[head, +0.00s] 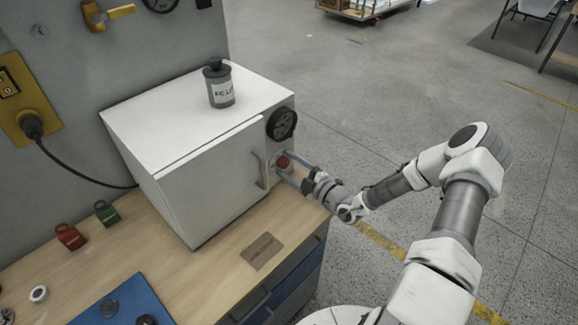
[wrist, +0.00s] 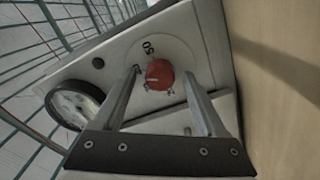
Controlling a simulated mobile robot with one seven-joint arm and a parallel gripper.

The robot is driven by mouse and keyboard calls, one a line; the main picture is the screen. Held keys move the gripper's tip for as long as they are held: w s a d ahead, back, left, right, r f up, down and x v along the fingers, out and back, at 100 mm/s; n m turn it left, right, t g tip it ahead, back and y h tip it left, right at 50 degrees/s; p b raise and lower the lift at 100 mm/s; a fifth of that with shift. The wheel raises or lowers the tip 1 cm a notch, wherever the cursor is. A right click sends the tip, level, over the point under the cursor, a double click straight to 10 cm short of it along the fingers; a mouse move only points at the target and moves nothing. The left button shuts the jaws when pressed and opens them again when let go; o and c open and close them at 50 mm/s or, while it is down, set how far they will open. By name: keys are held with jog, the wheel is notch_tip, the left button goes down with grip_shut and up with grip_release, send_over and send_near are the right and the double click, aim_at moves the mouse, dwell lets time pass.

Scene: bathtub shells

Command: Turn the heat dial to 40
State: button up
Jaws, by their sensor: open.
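The heat dial is a small red knob (head: 284,162) on the right part of the white oven's (head: 205,180) front, below a round black gauge (head: 282,124). In the wrist view the red dial (wrist: 159,74) sits on a pale round plate with printed numbers; "50" is readable, and the other marks are partly hidden or too small to read. My gripper (head: 299,172) is at the dial. In the wrist view its fingers (wrist: 165,78) are apart, one on each side of the dial, with gaps visible. Whether the fingertips touch it cannot be told.
The oven door handle (head: 260,170) is just left of the dial. A grey labelled bottle (head: 220,85) stands on the oven. Red (head: 70,237) and green (head: 107,213) padlock-like items and a brown plate (head: 262,251) lie on the wooden bench. Open floor lies to the right.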

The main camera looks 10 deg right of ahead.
jog(key=b+v, duration=0.2)
jog(key=v, duration=1.5)
jog(key=shift+s, duration=0.2)
jog(key=shift+d, duration=0.1)
